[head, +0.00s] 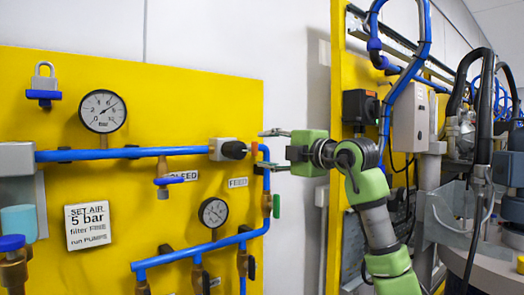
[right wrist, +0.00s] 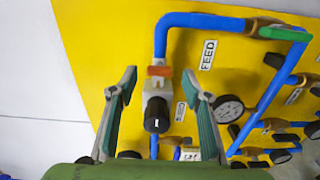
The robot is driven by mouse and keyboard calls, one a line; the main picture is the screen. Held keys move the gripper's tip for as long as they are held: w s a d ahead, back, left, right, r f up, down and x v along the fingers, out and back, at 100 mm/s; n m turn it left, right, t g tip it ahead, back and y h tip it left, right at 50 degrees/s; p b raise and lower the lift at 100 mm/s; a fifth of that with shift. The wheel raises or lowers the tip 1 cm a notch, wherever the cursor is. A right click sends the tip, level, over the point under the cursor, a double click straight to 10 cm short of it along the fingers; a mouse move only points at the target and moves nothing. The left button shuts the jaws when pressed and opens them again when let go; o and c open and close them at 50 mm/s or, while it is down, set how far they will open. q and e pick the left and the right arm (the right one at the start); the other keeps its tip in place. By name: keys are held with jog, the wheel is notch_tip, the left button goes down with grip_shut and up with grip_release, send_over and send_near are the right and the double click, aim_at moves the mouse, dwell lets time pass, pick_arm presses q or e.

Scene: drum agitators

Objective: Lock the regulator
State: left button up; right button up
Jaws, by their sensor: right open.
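The regulator is a light grey body with a black knob (head: 235,149), on the blue pipe at the right of the yellow panel. The knob also shows in the right wrist view (right wrist: 157,115), with a white mark on its face. My right gripper (head: 267,150) is open and empty, just right of the knob in the head view. In the right wrist view its two fingers (right wrist: 163,84) stand either side of the knob, with gaps on both sides. I see no contact. A grey padlock (head: 44,77) sits at a blue holder at the panel's upper left. My left gripper is out of view.
A large gauge (head: 103,111) and a smaller gauge (head: 213,212) are on the panel. A sign (head: 88,226) reads "SET AIR 5 bar". Blue pipes and several valves stick out below. Machinery with hoses (head: 480,150) stands at the right, close to my right arm.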

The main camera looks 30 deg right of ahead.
jog(key=s, duration=0.9)
jog(key=shift+s+d, duration=0.25)
jog(key=shift+d, duration=0.15)
